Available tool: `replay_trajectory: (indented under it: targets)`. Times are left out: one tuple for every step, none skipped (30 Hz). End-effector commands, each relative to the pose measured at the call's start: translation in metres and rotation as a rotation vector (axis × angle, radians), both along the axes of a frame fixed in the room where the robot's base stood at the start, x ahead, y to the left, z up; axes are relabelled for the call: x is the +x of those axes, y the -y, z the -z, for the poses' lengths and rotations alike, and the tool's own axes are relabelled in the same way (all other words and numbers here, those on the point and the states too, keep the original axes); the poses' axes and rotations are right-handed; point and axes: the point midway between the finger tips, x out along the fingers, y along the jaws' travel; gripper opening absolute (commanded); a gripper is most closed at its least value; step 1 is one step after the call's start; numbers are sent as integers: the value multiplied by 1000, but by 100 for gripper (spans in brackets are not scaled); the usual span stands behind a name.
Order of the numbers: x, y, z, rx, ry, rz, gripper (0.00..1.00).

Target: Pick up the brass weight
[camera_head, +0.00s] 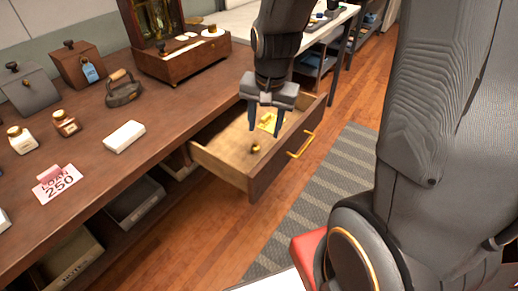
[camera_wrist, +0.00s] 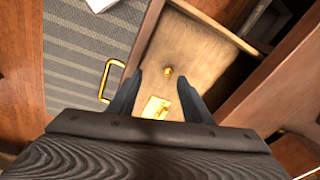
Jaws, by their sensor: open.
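The brass weight (camera_head: 255,148) is a small golden knob-topped piece standing on the floor of an open wooden drawer (camera_head: 225,158). In the wrist view the brass weight (camera_wrist: 167,72) shows beyond and between my fingertips. My gripper (camera_head: 264,128) is open and empty, pointing down over the drawer. A flat yellow brass piece (camera_head: 267,122) lies in the drawer behind the fingers. It also shows in the wrist view (camera_wrist: 155,108), closer to the gripper's body than the weight. My gripper (camera_wrist: 161,80) touches neither piece as far as I can tell.
The drawer's brass handle (camera_head: 301,144) faces the striped rug (camera_head: 325,190). The wooden counter (camera_head: 170,150) holds a white block (camera_head: 124,136), an old iron (camera_head: 123,92), small bottles and a wooden box (camera_head: 180,65). Open bins sit on the shelf below.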

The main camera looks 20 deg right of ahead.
Motion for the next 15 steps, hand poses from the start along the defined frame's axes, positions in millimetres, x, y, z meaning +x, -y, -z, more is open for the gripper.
replay_trajectory:
  targets:
    - [9, 1, 8, 19, -16, 106, 45]
    - [14, 2, 12, 30, -22, 173, 45]
    - [21, 3, 17, 44, -31, 260, 45]
    - [25, 4, 21, 54, -38, 322, 45]
    - [29, 4, 24, 63, -43, 382, 45]
    - [35, 5, 29, 74, -50, 456, 45]
    - [38, 6, 33, 81, -54, 507, 45]
    - [42, 6, 36, 88, -59, 555, 45]
    - [46, 7, 40, 95, -64, 614, 45]
    - [48, 7, 43, 101, -68, 652, 45]
    - [51, 7, 45, 105, -69, 686, 45]
    - [53, 8, 47, 110, -73, 724, 45]
    - [54, 8, 49, 113, -75, 745, 45]
    - [55, 8, 50, 114, -77, 763, 45]
    - [57, 8, 52, 116, -77, 779, 45]
